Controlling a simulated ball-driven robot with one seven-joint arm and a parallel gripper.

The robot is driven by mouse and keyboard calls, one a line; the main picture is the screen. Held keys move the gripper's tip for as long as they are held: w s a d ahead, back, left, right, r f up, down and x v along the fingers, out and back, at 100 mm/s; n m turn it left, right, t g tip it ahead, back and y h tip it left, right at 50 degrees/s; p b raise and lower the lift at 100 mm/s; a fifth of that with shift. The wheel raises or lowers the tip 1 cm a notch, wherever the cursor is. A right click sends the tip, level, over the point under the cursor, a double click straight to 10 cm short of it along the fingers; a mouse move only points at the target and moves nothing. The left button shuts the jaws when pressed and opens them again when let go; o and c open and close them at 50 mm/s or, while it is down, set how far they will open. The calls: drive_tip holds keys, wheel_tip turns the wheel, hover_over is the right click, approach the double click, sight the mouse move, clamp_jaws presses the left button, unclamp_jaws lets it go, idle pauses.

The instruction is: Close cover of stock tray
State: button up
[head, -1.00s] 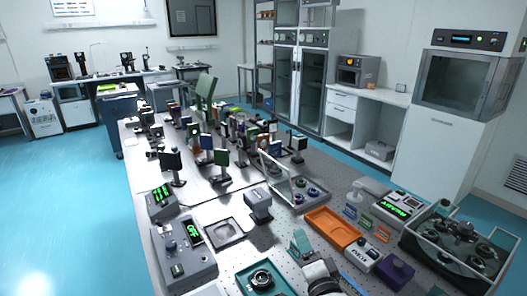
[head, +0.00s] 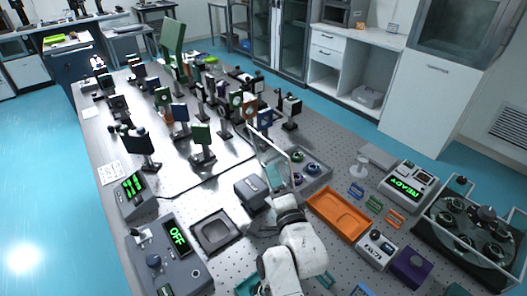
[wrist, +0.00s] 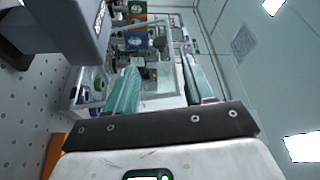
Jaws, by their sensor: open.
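The stock tray (head: 322,180) is a grey tray with several round optics, on the perforated table beyond my arm. Its clear, pale-framed cover (head: 265,150) stands raised, nearly upright, along the tray's left side. My gripper (head: 275,180) is at the near side of the cover, partly hidden by my white wrist. In the wrist view my gripper's two teal fingers (wrist: 160,85) are spread apart with nothing held between them. The tray (wrist: 90,92) and part of the pale cover frame show beyond the fingers. I cannot tell whether a finger touches the cover.
A dark grey box-shaped device (head: 250,192) stands just left of my gripper; it looms in the wrist view (wrist: 75,25). An orange tray (head: 338,214) lies to the right. Several posted optics (head: 203,145) crowd the table behind left. A black square tray (head: 215,232) sits nearer left.

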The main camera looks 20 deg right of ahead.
sight(263, 151)
drive_tip(key=w+r, duration=0.1)
drive_tip(key=w, duration=0.8)
drive_tip(key=shift+w+d, duration=0.3)
drive_tip(key=shift+d, duration=0.1)
idle(0.4)
drive_tip(key=shift+c, duration=0.3)
clamp_jaws()
idle(0.4)
